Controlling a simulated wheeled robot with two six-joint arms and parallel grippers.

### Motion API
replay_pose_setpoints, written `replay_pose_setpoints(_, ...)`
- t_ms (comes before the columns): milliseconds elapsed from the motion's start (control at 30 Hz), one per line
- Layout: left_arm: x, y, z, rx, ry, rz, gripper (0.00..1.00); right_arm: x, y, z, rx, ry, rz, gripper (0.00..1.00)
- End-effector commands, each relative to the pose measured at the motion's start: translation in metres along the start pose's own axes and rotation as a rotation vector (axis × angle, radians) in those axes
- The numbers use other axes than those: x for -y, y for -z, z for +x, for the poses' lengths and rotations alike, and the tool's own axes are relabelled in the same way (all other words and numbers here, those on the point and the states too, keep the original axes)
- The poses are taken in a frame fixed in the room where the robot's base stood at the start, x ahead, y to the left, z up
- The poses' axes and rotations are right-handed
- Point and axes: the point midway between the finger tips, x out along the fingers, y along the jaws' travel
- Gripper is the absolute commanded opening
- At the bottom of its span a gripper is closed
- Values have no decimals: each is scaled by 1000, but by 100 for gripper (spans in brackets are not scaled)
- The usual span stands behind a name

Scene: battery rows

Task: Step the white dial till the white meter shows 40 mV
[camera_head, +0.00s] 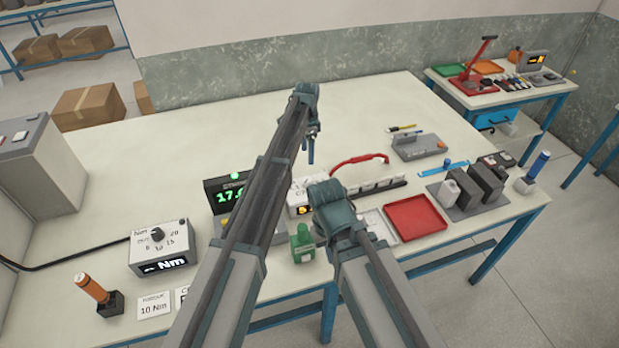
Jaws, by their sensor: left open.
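A white box (306,186) with a small orange display (303,210) stands mid-table, mostly hidden behind my arms; only part of its reading shows and I cannot read it as a value. Another white box (150,260) at the left has a black dial knob (157,235), numbers around it and a display ending in "Nm". My left gripper (310,159) is open and empty, pointing down above the table behind the mid-table box. My right arm's wrist (334,207) is in front of that box; its fingers are hidden or too unclear to judge.
A black meter with green digits (229,195) is partly covered by my left arm. A green bottle (303,245) stands between my arms. A red tray (415,218), a grey stand with dark blocks (465,208) and a red cable (358,160) lie right.

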Motion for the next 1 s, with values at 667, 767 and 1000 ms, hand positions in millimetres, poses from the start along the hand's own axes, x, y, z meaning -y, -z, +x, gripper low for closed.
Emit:
replay_pose_setpoints(667,0,0,92,0,0,-1,79,8,6,91,0,-1,0,0)
replay_pose_setpoints(767,0,0,106,0,0,-1,79,10,6,105,0,-1,0,0)
replay_pose_setpoints(1000,0,0,130,0,0,-1,79,12,8,129,0,-1,0,0)
